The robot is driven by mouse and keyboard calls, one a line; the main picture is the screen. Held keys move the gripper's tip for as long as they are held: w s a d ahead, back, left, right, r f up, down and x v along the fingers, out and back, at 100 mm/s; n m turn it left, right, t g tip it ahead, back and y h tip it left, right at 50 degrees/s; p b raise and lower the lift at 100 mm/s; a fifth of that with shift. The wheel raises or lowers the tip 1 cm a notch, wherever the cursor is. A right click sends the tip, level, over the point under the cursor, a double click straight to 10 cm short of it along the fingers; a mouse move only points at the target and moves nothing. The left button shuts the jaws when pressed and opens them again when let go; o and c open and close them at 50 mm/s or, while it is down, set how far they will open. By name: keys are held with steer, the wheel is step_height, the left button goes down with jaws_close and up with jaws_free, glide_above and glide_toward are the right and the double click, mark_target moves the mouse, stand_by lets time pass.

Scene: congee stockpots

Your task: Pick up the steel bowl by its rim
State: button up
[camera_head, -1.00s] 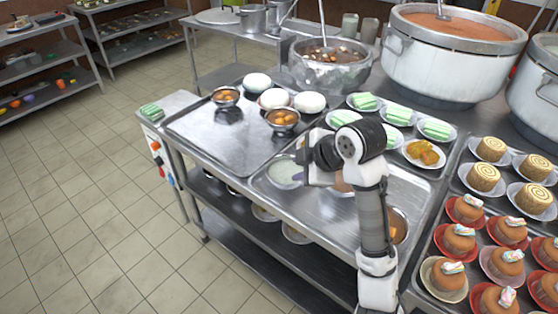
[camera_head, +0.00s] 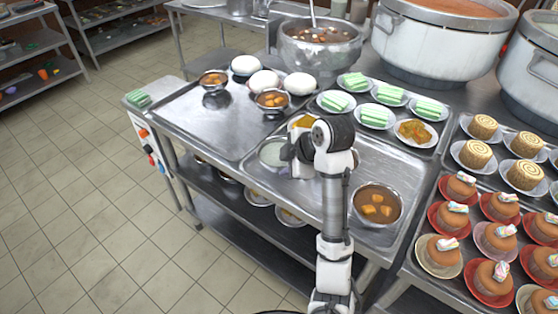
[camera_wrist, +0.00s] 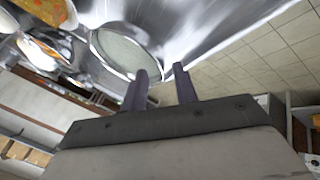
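A steel bowl (camera_head: 274,153) with pale, whitish contents stands on the steel tray at the table's near edge, just left of my gripper (camera_head: 287,158). In the wrist view the bowl (camera_wrist: 125,52) shows its round rim close to my fingertips (camera_wrist: 164,70). The two dark fingers stand apart with a gap between them. The left fingertip overlaps the bowl's near rim in the picture; I cannot tell whether it touches. My gripper's fingers are mostly hidden in the head view. Other steel bowls hold brown soup with chunks: one at right (camera_head: 377,204), two farther back (camera_head: 271,99) (camera_head: 213,80).
A plate of orange food (camera_head: 302,122) lies just behind my gripper. Plates of green cakes (camera_head: 373,115) stand behind it. A large steel pot with a ladle (camera_head: 320,45) is at the back. Cake trays (camera_head: 480,235) fill the right. The left tray (camera_head: 215,130) has bare room.

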mark_target(281, 167)
steer(key=shift+b+x, duration=0.6)
steer(key=shift+x, duration=1.75)
steer(key=shift+d, duration=0.2)
jaws_close()
